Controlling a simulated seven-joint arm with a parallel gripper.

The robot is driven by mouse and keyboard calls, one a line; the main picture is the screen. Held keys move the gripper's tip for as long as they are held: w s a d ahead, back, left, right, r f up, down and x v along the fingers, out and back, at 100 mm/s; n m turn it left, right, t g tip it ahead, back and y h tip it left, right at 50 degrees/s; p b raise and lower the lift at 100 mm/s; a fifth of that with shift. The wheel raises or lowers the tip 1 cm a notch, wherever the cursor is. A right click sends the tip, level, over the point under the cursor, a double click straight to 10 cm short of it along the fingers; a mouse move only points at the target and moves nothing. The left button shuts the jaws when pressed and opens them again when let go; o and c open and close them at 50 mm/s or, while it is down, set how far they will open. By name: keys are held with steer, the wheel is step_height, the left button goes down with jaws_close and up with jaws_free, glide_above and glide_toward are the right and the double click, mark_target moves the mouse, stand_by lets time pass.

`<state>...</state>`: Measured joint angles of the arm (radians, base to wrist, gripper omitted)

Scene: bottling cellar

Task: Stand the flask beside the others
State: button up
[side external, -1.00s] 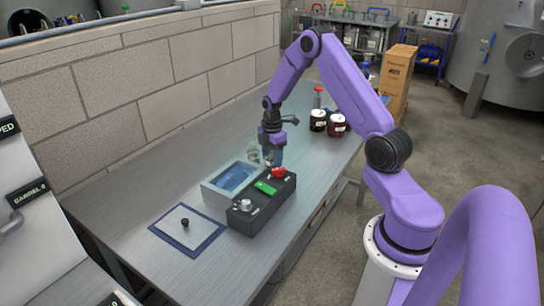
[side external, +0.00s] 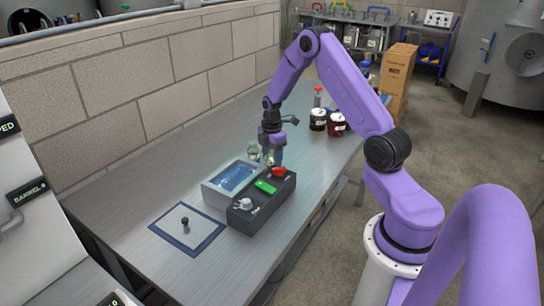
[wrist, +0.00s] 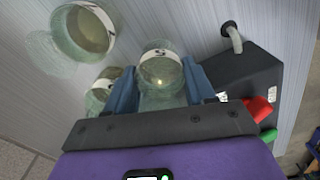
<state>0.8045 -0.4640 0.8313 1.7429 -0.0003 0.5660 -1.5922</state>
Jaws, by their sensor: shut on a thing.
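My gripper (wrist: 163,90) has its two blue fingers shut on a clear greenish glass flask (wrist: 160,68) with a white numbered band, in the wrist view. A second flask (wrist: 88,28) stands apart at the upper left. A third flask (wrist: 103,88) is close beside the left finger and partly hidden by it. In the side view my gripper (side external: 272,156) is low over the bench, behind the black control box. Flask glass (side external: 252,149) shows just left of it. I cannot tell whether the held flask touches the bench.
The black control box (side external: 246,222) with red, green and silver controls is close in front of my gripper. A blue-windowed grey unit (side external: 214,199) adjoins it. A square plate with a knob (side external: 202,235) lies nearer. Dark jars (side external: 318,119) stand farther back. The bench's left side is clear.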

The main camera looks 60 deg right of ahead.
steer(key=shift+f, duration=0.1)
steer(key=o, duration=1.5)
steer(key=shift+o, duration=0.2)
steer(key=shift+r, duration=3)
